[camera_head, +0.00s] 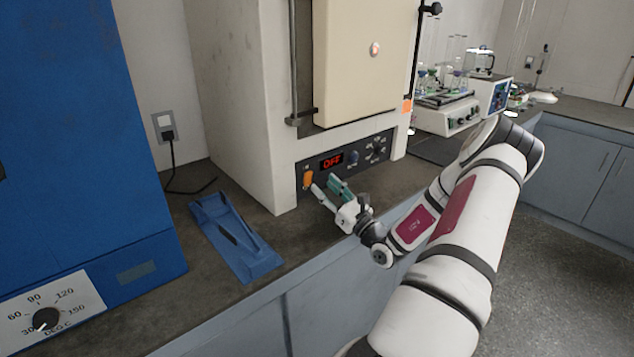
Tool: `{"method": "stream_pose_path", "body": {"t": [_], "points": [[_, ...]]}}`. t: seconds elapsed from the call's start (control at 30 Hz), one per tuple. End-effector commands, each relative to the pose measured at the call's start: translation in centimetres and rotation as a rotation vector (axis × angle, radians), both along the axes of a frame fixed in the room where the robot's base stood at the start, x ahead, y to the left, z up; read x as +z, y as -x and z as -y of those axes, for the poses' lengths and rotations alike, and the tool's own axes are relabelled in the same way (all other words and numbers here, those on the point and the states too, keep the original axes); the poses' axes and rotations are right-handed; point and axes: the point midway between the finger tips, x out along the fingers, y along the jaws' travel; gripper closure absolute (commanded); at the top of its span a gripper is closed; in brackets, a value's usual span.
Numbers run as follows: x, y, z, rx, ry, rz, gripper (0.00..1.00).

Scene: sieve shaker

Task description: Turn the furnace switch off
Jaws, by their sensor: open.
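The furnace (245,110) is a large white box on the dark counter, with its cream door (365,60) above a dark control panel. The furnace switch (308,180) is orange and sits at the left end of that panel. The red display (332,161) beside it reads "OFF". My gripper (325,185) is open and empty in front of the panel's left part. One fingertip is close to the switch; I cannot tell whether it touches. The gripper's fingers hide part of the panel below the display.
A blue tray-like piece (235,238) lies on the counter left of the furnace. A blue oven (80,130) with a dial stands at the far left. A black cord (172,165) hangs from the wall outlet. Glassware and a white device (450,118) stand at the back right.

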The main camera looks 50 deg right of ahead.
Motion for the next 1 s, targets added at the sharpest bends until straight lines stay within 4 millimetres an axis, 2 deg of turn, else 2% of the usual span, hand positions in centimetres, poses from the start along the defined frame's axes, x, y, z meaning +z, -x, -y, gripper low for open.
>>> {"method": "stream_pose_path", "body": {"t": [0.03, 0.2, 0.43, 0.6, 1.0], "points": [[-0.1, 1.2, -0.2, -0.003, -0.003, -0.003, 0.58], [-0.1, 4.8, -1.1, -0.004, -0.002, -0.003, 0.58], [-0.1, 8.1, -1.9, -0.002, -0.001, -0.002, 0.58], [0.0, 9.0, -2.2, 0.000, -0.001, -0.001, 0.58], [0.0, 9.1, -2.2, 0.000, 0.000, -0.001, 0.58]]}}
